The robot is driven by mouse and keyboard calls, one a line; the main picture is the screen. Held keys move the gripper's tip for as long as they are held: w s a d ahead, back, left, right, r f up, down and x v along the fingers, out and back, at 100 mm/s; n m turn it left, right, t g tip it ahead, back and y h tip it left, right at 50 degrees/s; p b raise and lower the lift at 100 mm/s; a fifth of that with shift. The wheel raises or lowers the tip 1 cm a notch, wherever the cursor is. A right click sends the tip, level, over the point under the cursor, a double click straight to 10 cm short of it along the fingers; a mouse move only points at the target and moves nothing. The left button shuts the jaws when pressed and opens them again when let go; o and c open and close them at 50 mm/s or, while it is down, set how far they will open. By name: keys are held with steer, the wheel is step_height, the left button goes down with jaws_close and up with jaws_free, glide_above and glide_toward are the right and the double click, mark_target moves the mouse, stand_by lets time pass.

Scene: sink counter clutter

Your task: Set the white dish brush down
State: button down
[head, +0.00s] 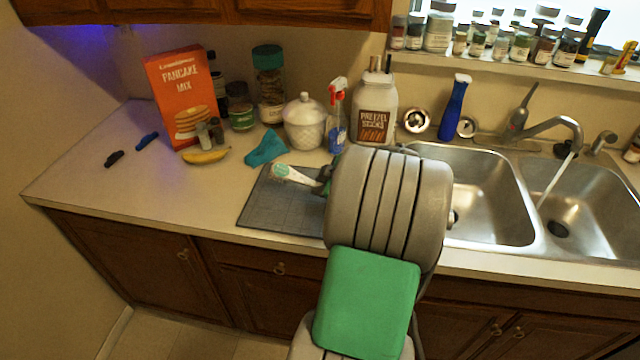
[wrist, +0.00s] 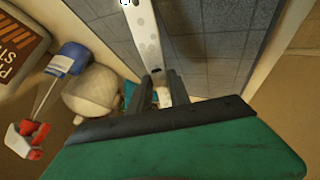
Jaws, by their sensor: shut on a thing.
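The white dish brush (head: 292,175) is over the dark grey mat (head: 262,208), left of my arm. My gripper (head: 324,181) is shut on it, with the brush reaching out to the left. In the wrist view, the two dark fingers (wrist: 164,86) close around the white handle (wrist: 146,38), which runs up to the top edge over the mat (wrist: 212,50). I cannot tell whether the brush touches the mat. My arm hides the mat's right part in the head view.
A teal cloth (head: 266,148), a white lidded jar (head: 304,122), a red-topped spray bottle (head: 337,118) and a pretzel jar (head: 375,110) stand behind the mat. A banana (head: 206,156) and a pancake mix box (head: 181,95) are farther left. The sink (head: 485,195) is right. The front-left counter (head: 150,195) is clear.

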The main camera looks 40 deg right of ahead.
steer(key=c, duration=1.2)
jaws_free()
steer(key=shift+r, duration=0.2)
steer(key=d+b+v, duration=0.1)
steer(key=b+v, duration=0.1)
steer(key=v, duration=0.9)
steer(key=w+a+m+g+y, duration=0.1)
steer(key=w+a+m+g, duration=0.2)
steer(key=a, duration=1.3)
steer(key=s+a+f+m+g, duration=0.1)
steer(key=s+a, duration=0.2)
steer(key=a, duration=0.4)
steer(key=s+a+f+m+g, duration=0.1)
steer(key=s+a+f+m, duration=0.1)
steer(key=a, duration=0.6)
steer(key=shift+s+a+m, duration=0.3)
steer(key=shift+s+a, duration=0.05)
steer(key=shift+s, duration=0.2)
